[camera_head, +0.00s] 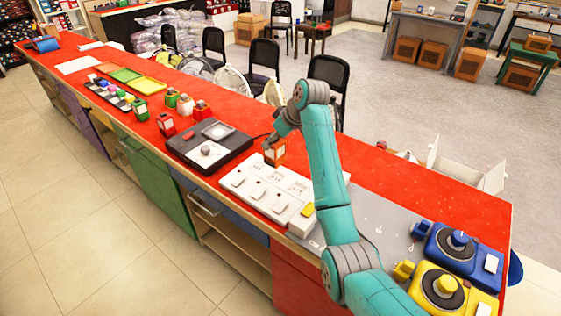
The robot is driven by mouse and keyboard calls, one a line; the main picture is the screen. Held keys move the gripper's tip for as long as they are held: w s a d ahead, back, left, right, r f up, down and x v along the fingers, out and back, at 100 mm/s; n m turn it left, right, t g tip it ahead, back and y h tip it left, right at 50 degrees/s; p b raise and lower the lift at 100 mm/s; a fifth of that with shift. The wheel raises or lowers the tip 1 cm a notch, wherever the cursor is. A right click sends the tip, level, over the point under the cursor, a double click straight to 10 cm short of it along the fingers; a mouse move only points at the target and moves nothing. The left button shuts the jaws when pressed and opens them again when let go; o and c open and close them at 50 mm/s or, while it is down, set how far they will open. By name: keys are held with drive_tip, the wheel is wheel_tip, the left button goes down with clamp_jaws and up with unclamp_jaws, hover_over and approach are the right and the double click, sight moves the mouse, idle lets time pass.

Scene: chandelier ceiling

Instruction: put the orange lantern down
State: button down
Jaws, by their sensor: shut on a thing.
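The orange lantern (274,155) has pale side panels and is upright at the back left of the white socket panel (250,197). My gripper (270,142) is at the lantern's top and is shut on it. My arm comes down from the right of the lantern. I cannot tell whether the lantern's base touches the surface below or hangs just above it.
A black device (210,148) lies left of the white panel on the red counter (410,187). Several other lanterns, including a red lantern (166,125) and a green lantern (140,109), stand farther left. Blue (450,248) and yellow (445,288) machines stand at the right.

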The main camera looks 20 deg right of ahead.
sight(276, 154)
drive_tip(key=shift+s+d+f, duration=0.1)
drive_tip(key=shift+f, duration=0.5)
drive_tip(key=shift+s+d+f, duration=0.1)
drive_tip(key=shift+f, duration=2.35)
drive_tip(key=shift+f, duration=0.1)
drive_tip(key=shift+c, duration=1.6)
unclamp_jaws()
drive_tip(key=shift+f, duration=0.15)
drive_tip(key=shift+r, duration=0.3)
drive_tip(key=v, duration=1.2)
